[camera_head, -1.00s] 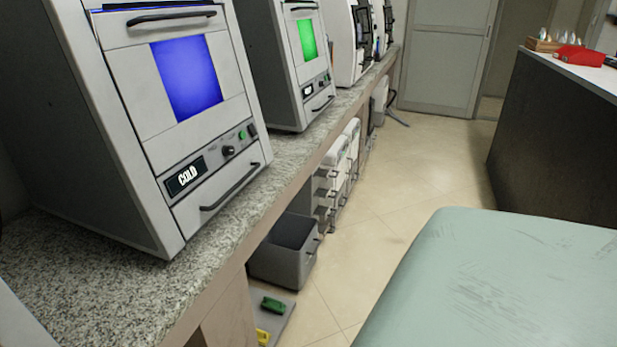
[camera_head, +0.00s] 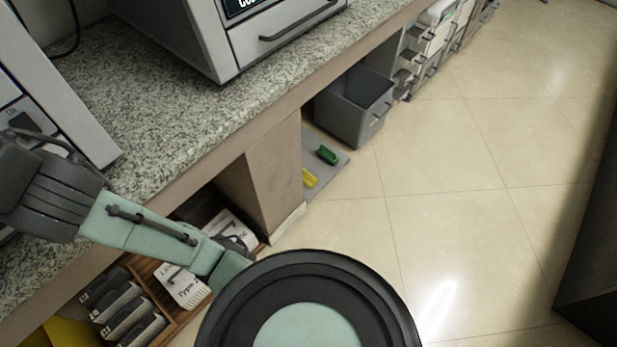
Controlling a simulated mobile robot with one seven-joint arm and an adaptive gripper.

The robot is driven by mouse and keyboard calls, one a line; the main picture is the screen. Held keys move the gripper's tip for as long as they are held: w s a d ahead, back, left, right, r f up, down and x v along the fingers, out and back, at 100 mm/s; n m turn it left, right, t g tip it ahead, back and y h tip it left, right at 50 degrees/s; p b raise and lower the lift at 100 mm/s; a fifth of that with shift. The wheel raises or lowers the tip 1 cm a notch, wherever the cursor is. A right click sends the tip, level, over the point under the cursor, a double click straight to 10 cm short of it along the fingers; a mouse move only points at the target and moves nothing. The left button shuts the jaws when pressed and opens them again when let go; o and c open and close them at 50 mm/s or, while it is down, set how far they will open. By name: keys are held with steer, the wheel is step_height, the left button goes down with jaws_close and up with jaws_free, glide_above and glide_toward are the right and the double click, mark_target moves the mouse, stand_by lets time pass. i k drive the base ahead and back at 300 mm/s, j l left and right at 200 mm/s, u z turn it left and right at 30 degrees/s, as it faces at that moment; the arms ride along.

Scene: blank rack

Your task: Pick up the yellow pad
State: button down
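A small yellow object (camera_head: 309,179), which looks like the yellow pad, lies on a grey mat (camera_head: 322,190) on the floor beside the counter's side panel; the panel's edge partly hides it. My arm reaches from the bottom middle to the left edge. Its dark end part (camera_head: 45,190), seemingly my gripper, is over the left of the counter, far to the left of the yellow object. Its fingers cannot be made out. Nothing is seen held.
A green object (camera_head: 327,155) lies on the same mat. A grey bin (camera_head: 355,108) stands behind it. A granite counter (camera_head: 170,115) with machines overhangs at left. A wooden tray (camera_head: 180,315) with boxes sits under it.

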mark_target(310, 180)
steer(key=z, duration=2.2)
steer(key=u, duration=2.2)
steer(key=i+l, duration=0.15)
steer(key=l, duration=0.2)
steer(key=i+l+u, duration=0.15)
steer(key=l, duration=0.2)
steer(key=i+l, duration=0.15)
steer(key=l, duration=0.2)
steer(key=i+l+u, duration=0.1)
steer(key=l, duration=0.25)
steer(key=i+l+u, duration=0.1)
steer(key=l, duration=0.25)
steer(key=i+l, duration=0.15)
steer(key=l, duration=0.2)
steer(key=u, duration=0.05)
